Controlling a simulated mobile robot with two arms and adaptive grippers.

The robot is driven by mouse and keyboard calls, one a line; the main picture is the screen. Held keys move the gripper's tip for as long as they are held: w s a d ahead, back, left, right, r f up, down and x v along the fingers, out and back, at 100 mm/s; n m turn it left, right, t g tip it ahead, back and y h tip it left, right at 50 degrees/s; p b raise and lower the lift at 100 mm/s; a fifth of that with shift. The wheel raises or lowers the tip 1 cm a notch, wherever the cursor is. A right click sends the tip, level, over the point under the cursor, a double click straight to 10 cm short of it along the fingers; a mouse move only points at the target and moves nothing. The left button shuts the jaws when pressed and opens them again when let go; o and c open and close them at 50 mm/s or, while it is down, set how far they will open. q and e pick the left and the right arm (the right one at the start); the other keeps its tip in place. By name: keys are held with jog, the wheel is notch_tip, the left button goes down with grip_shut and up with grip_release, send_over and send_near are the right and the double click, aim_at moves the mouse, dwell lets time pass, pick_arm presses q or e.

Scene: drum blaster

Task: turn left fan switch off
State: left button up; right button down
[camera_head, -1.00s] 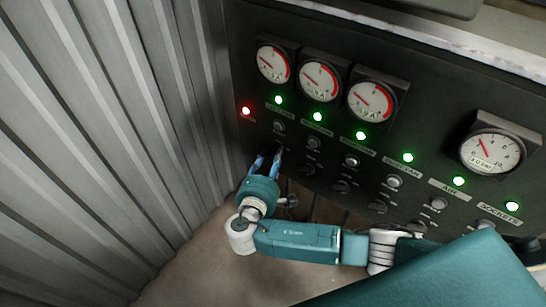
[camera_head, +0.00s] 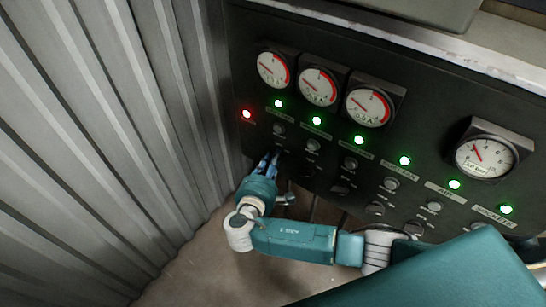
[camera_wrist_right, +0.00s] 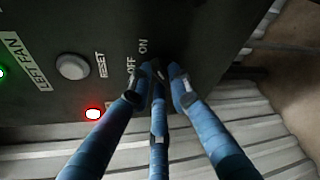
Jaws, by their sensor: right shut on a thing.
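The dark control panel (camera_head: 420,145) carries a row of switches and buttons. In the right wrist view, the "LEFT FAN" label (camera_wrist_right: 26,61) sits beside a round reset button (camera_wrist_right: 72,67) and "OFF" and "ON" markings. My right gripper (camera_head: 270,163) is at the panel's lower left. Its three blue fingers (camera_wrist_right: 160,85) are shut on the left fan switch (camera_wrist_right: 158,68), right by the "OFF" and "ON" markings. The fingers mostly hide the switch, so its position cannot be told. My left gripper is not in view.
A red lamp (camera_head: 246,114) is lit at the panel's left end, with several green lamps (camera_head: 317,121) to its right. Dial gauges (camera_head: 275,70) sit above. A corrugated metal wall (camera_head: 110,130) stands close on the left.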

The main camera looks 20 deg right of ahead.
jog(key=shift+w+a+n+g+h+p, duration=0.1)
jog(key=shift+n+g+h+p, duration=0.25)
jog(key=shift+n+g+p, duration=0.65)
jog(key=shift+w+a+n+g+h+p, duration=0.15)
jog(key=shift+n+g+h+p, duration=0.3)
jog(key=shift+n+p, duration=0.95)
jog(key=shift+w+a+n+g+h+p, duration=0.1)
jog(key=shift+n+g+h+p, duration=0.1)
jog(key=shift+n+g+p, duration=0.85)
jog(key=shift+n, duration=0.35)
jog(key=c, duration=1.6)
grip_release()
jog(key=shift+r, duration=0.1)
notch_tip(320, 180, up, 10)
jog(key=shift+f, duration=0.1)
